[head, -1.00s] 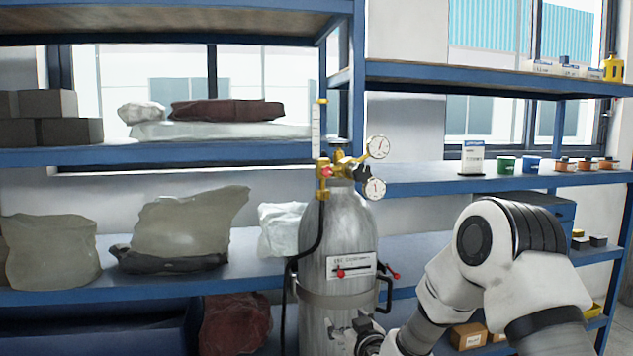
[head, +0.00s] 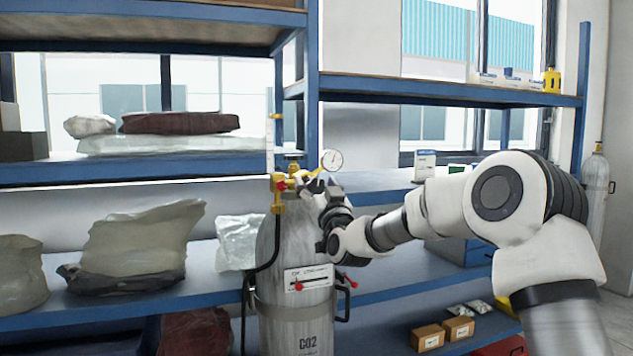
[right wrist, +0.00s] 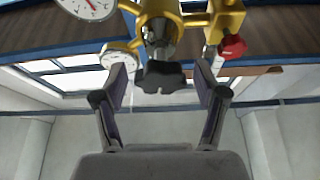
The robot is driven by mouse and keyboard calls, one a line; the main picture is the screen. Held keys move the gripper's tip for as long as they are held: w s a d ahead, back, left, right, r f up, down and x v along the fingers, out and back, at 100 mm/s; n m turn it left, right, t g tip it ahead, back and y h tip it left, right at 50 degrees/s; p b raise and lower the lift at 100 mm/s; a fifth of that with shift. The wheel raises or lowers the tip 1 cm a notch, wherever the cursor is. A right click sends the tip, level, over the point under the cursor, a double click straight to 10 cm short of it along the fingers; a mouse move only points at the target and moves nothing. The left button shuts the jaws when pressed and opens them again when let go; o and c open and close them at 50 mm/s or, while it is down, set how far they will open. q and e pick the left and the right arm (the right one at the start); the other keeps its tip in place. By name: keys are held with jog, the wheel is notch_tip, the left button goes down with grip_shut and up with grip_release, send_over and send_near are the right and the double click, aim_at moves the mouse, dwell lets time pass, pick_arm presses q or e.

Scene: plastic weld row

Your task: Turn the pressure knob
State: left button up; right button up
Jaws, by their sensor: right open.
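The pressure knob (right wrist: 160,77) is black and lobed, on the brass regulator (right wrist: 160,25) in the right wrist view. My right gripper (right wrist: 160,88) is open, with one finger on each side of the knob and a gap on both sides. In the head view my right gripper (head: 326,196) is at the regulator (head: 279,188) on top of the grey CO2 cylinder (head: 290,328). There it mostly hides the knob and the lower gauge. The upper gauge (head: 331,160) shows above it. My left gripper is not in view.
A red knob (right wrist: 232,46) and a white gauge (right wrist: 118,58) are close to the fingers. A black hose runs down the cylinder's left side. Blue shelves with bags (head: 140,240) stand behind. Small cardboard boxes (head: 458,329) are at lower right.

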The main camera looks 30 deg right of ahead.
jog(key=shift+w+f, duration=0.1)
jog(key=c, duration=1.2)
jog(key=shift+o, duration=0.2)
jog(key=shift+f+m+h+b, duration=0.25)
jog(key=shift+m+h+b, duration=0.35)
jog(key=shift+m+b, duration=0.55)
jog(key=shift+r+m+g+h, duration=0.1)
jog(key=shift+m+g+h, duration=0.25)
jog(key=shift+m, duration=0.2)
jog(key=shift+r, duration=0.15)
jog(key=o, duration=1.2)
jog(key=shift+c, duration=0.2)
jog(key=v, duration=1.2)
